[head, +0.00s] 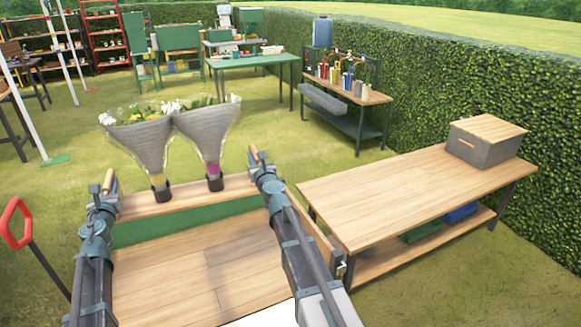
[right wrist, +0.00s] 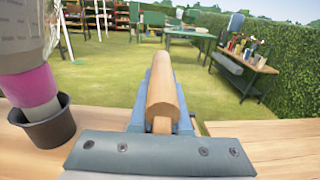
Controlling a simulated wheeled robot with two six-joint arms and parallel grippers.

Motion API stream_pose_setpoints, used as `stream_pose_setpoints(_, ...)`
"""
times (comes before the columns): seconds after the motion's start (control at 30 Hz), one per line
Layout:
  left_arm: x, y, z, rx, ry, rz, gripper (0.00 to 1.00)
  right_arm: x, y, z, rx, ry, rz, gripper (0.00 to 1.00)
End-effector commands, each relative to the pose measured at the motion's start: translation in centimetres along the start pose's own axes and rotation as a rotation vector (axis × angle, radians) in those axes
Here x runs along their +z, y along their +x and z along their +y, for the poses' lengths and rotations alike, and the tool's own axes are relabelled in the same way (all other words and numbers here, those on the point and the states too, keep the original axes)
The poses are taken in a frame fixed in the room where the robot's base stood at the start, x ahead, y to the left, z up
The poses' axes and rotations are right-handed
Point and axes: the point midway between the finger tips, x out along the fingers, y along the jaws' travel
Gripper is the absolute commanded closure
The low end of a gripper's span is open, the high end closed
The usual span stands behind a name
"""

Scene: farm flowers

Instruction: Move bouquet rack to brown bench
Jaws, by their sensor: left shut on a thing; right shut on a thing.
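The bouquet rack (head: 195,192) is a wooden board with two black cups, each holding a grey-wrapped bouquet (head: 205,135) of white and yellow flowers. My left gripper (head: 108,184) is shut on the rack's left wooden handle. My right gripper (head: 257,160) is shut on the right handle (right wrist: 163,95), which shows between the jaws in the right wrist view. A black cup (right wrist: 45,127) with a pink-banded stem stands left of that handle. A brown wooden-topped bench (head: 400,200) stands to the right of the rack. I cannot tell whether the rack touches anything below.
A grey box with a wooden lid (head: 485,142) sits on the bench's far right end; its near top is clear. A planked wooden surface (head: 190,275) and green panel (head: 185,227) lie below the rack. A red-handled tool (head: 20,225) stands left. A hedge (head: 460,95) runs behind.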

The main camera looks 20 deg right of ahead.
Motion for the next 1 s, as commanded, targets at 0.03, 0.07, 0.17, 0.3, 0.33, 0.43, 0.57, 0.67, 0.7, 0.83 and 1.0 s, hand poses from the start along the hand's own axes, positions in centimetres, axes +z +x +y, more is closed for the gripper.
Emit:
stream_pose_setpoints(0.03,1.8,0.0,0.0,-0.001,0.0,0.0,1.0,1.8,0.0,0.0,0.0,0.0,0.0,1.0)
stream_pose_setpoints(0.07,2.3,0.0,0.0,-0.001,0.0,0.0,1.0,2.3,0.0,0.0,0.0,0.0,0.0,1.0)
stream_pose_setpoints(0.17,4.0,0.0,0.0,-0.001,0.0,0.0,1.0,4.0,0.0,0.0,0.0,0.0,0.0,1.0)
stream_pose_setpoints(0.3,6.4,0.0,0.0,-0.001,0.0,0.0,1.0,6.4,0.0,0.0,0.0,0.0,0.0,1.0)
stream_pose_setpoints(0.33,6.9,0.0,0.0,-0.001,0.0,0.0,1.0,6.9,0.0,0.0,0.0,0.0,0.0,1.0)
stream_pose_setpoints(0.43,8.6,0.0,0.0,-0.001,0.0,0.0,1.0,8.6,0.0,0.0,0.0,0.0,0.0,1.0)
stream_pose_setpoints(0.57,10.8,0.0,0.0,-0.001,0.0,0.0,1.0,10.8,0.0,0.0,0.0,0.0,0.0,1.0)
stream_pose_setpoints(0.67,12.4,0.0,0.0,-0.001,0.0,0.0,1.0,12.4,0.0,0.0,0.0,0.0,0.0,1.0)
stream_pose_setpoints(0.7,13.1,0.0,0.0,-0.001,0.0,0.0,1.0,13.1,0.0,0.0,0.0,0.0,0.0,1.0)
stream_pose_setpoints(0.83,15.1,0.0,0.0,-0.001,0.0,0.0,1.0,15.1,0.0,0.0,0.0,0.0,0.0,1.0)
stream_pose_setpoints(1.0,16.4,0.0,0.0,-0.001,0.0,0.0,1.0,16.4,0.0,0.0,0.0,0.0,0.0,1.0)
